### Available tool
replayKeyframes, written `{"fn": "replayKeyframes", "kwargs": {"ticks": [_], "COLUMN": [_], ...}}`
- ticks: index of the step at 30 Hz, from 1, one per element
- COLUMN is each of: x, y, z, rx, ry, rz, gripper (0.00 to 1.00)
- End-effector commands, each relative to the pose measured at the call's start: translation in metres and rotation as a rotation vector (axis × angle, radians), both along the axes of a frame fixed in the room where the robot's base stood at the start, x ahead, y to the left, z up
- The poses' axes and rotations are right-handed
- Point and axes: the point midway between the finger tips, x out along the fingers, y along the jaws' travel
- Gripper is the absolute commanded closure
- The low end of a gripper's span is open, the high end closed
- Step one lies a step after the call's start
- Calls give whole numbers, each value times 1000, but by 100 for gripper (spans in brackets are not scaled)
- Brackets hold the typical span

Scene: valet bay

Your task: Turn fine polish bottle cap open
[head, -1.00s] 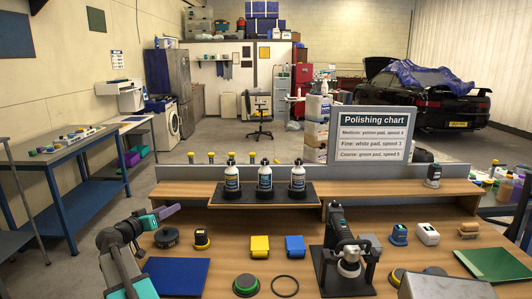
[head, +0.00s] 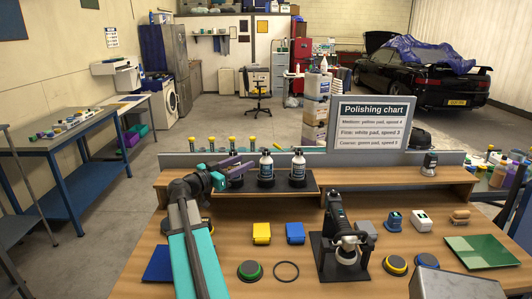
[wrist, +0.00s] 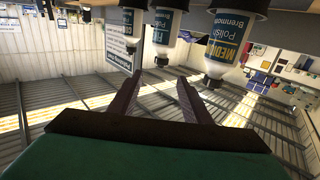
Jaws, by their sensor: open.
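The fine polish bottle (wrist: 160,28) is the middle one there, also the middle one in the head view (head: 266,168). Its cap (wrist: 161,60) lies between and beyond my fingertips, apart from them. The medium polish bottle (wrist: 227,38) is beside it, the left one in the head view, partly hidden by my gripper (head: 240,167). My gripper (wrist: 160,79) is open and empty, its two fingers spread.
The third bottle (head: 298,166) stands close on the right. A Polishing chart sign (head: 376,122) stands behind the shelf. A polisher in a black stand (head: 340,245), yellow (head: 261,233) and blue (head: 295,233) boxes and pads lie on the bench below.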

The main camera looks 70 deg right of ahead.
Motion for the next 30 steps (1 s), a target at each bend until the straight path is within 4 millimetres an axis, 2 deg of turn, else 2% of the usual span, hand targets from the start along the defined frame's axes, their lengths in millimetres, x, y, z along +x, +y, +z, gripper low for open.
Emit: {"fn": "replayKeyframes", "kwargs": {"ticks": [5,11,30], "x": [0,-8,-43], "y": [-4,-21,-103], "z": [1,2,3], "rx": [0,2,2], "ry": [1,1,2], "rz": [3,1,2], "gripper": [56,56,56]}}
